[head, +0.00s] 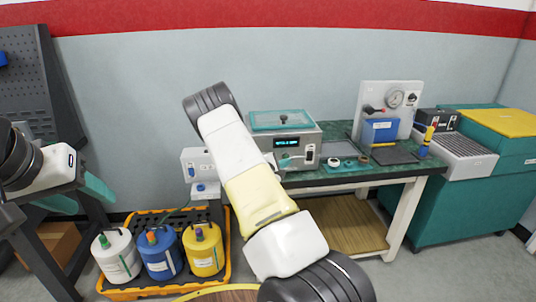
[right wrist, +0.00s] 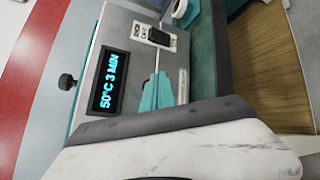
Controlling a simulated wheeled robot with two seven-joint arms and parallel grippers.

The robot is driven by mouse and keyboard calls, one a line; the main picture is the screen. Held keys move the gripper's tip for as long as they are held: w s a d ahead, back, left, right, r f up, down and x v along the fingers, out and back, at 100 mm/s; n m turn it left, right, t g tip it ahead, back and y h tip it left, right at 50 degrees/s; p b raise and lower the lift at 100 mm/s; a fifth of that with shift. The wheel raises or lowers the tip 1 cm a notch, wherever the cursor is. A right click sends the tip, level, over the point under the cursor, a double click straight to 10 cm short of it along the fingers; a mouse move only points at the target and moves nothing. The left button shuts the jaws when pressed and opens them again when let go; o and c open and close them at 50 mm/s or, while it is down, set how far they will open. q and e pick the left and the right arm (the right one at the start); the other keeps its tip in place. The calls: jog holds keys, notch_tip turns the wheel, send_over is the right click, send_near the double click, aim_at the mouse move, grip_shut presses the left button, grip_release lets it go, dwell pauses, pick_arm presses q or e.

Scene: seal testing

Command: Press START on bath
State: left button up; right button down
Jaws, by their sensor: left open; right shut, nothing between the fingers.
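The bath (head: 303,132) is a grey box with a teal lid on the bench. Its dark display (head: 289,142) has cyan text; in the right wrist view the display (right wrist: 107,80) reads "50°C 3 MIN". A small light plate with a dark rocker-like part (right wrist: 158,36) is on the same front panel. My right gripper (right wrist: 157,80) is shut and empty, its teal fingertips in front of the panel beside the display. I cannot tell whether they touch it. No START label is readable. My left gripper (head: 82,196) is open and empty at the far left, away from the bath.
A white dispenser-like box (head: 196,160) stands left of the bath. A gauge panel (head: 402,92), blue box (head: 380,131) and dark mat (head: 394,155) are to the right. Several jugs stand in a yellow-rimmed tray (head: 104,287) on the floor. My right arm crosses the middle.

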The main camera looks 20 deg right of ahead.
dwell(0.7)
jog(key=shift+w+d, duration=0.1)
jog(key=shift+w, duration=0.3)
jog(key=shift+w+d, duration=0.1)
jog(key=shift+w, duration=0.25)
dwell(0.5)
jog(key=shift+s, duration=0.1)
jog(key=shift+s+a, duration=0.2)
jog(key=shift+s, duration=0.45)
jog(key=shift+s+a, duration=0.2)
jog(key=shift+s, duration=0.6)
jog(key=shift+s+a, duration=0.2)
jog(key=shift+s, duration=0.65)
jog(key=shift+s+a, duration=0.2)
jog(key=shift+s, duration=0.6)
jog(key=shift+r, duration=0.1)
